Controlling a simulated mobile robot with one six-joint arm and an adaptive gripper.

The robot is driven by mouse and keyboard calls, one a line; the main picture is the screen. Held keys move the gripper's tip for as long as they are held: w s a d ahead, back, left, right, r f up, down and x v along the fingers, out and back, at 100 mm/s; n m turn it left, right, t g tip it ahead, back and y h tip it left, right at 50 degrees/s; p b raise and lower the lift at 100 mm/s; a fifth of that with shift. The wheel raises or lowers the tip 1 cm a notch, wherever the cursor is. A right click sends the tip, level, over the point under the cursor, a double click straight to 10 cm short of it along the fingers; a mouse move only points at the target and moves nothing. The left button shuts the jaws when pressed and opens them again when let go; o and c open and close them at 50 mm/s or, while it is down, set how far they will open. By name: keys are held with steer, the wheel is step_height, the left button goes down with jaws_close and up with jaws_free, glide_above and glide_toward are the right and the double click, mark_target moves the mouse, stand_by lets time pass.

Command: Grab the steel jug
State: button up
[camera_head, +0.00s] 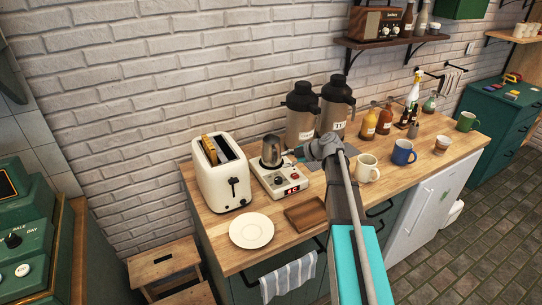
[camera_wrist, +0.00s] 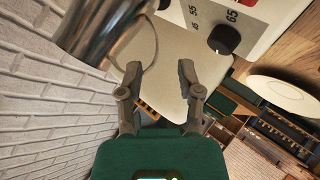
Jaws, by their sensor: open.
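The steel jug (camera_head: 271,152) stands upright on the white hot plate (camera_head: 280,183) on the wooden counter, right of the toaster. In the wrist view the shiny jug (camera_wrist: 100,32) fills the upper left, with a thin curved handle beside it. My gripper (camera_head: 298,153) reaches in from the right at about the jug's height. In the wrist view my gripper (camera_wrist: 158,75) is open, its two fingers apart with nothing between them. The jug is beyond the left finger, outside the gap. Whether a finger touches it cannot be told.
A white toaster (camera_head: 224,172) with bread stands left of the hot plate. Large dark-topped flasks (camera_head: 302,112) stand behind. A white plate (camera_head: 251,230) and wooden board (camera_head: 305,213) lie in front. Cream mug (camera_head: 367,168) and blue mug (camera_head: 402,152) stand to the right.

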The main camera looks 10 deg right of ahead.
mark_target(276, 161)
steer(key=shift+b+x, duration=1.35)
steer(key=shift+x, duration=1.25)
steer(key=shift+w+r, duration=0.1)
steer(key=shift+r, duration=0.05)
jaws_close()
